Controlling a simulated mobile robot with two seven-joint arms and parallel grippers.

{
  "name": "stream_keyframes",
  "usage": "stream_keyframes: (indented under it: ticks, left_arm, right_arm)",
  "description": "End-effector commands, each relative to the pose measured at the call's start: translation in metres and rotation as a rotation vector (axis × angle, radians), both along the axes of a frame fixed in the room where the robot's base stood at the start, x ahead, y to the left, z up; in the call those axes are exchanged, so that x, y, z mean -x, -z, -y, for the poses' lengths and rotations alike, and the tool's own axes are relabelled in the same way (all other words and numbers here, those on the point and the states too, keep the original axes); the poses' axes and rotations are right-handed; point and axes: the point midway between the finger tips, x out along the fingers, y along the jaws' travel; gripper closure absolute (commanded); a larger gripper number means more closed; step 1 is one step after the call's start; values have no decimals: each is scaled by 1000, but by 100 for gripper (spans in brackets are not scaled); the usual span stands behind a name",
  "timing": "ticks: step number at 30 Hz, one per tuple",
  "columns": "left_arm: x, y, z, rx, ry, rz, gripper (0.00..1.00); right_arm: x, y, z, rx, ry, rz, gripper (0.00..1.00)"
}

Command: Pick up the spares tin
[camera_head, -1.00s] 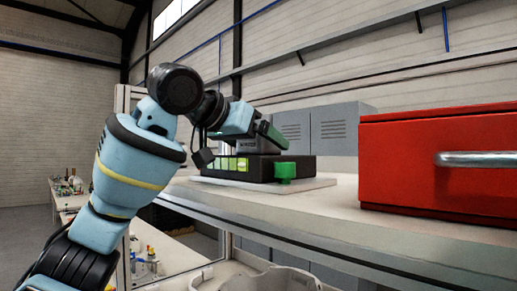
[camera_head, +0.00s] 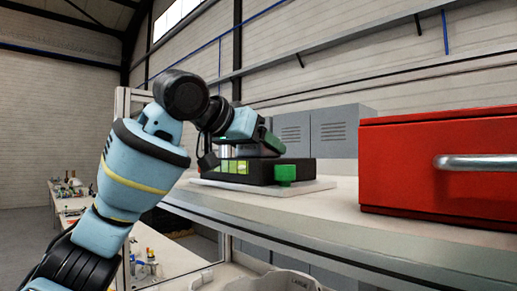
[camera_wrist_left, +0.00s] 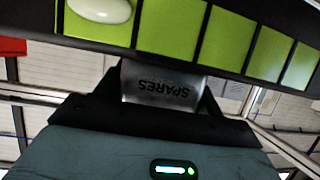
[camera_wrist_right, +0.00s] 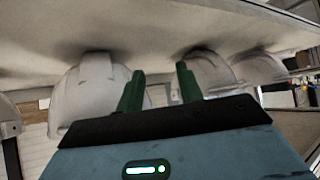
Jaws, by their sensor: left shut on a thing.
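The spares tin (camera_wrist_left: 160,88) is a small silver-grey tin with the word SPARES upside down in the left wrist view. My left gripper (camera_wrist_left: 160,100) is shut on it, with a dark finger on either side. In the head view my left gripper (camera_head: 243,135) is over the black case with green squares (camera_head: 250,172), and the wrist mostly hides the tin. I cannot tell whether the tin touches the case. My right gripper (camera_wrist_right: 158,85) is open and empty, its green fingers apart, with pale helmet shells (camera_wrist_right: 85,95) beyond.
The case sits on a pale board (camera_head: 310,187) on a light shelf (camera_head: 340,215). A red box (camera_head: 430,180) with a metal handle stands at the right. A green block (camera_head: 285,174) is at the case's front. Grey lockers (camera_head: 335,130) are behind.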

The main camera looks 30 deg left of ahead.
Motion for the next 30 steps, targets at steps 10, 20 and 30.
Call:
stream_keyframes:
  ticks: [10,20,30]
  left_arm:
    - [1,-20,1,1,2,2,55]
    - [21,-38,0,0,2,4,55]
    - [90,-44,-2,-2,2,7,55]
  right_arm:
    - [1,1,0,0,0,-2,64]
    - [0,0,0,-1,-1,0,64]
    - [0,0,0,-1,-1,1,64]
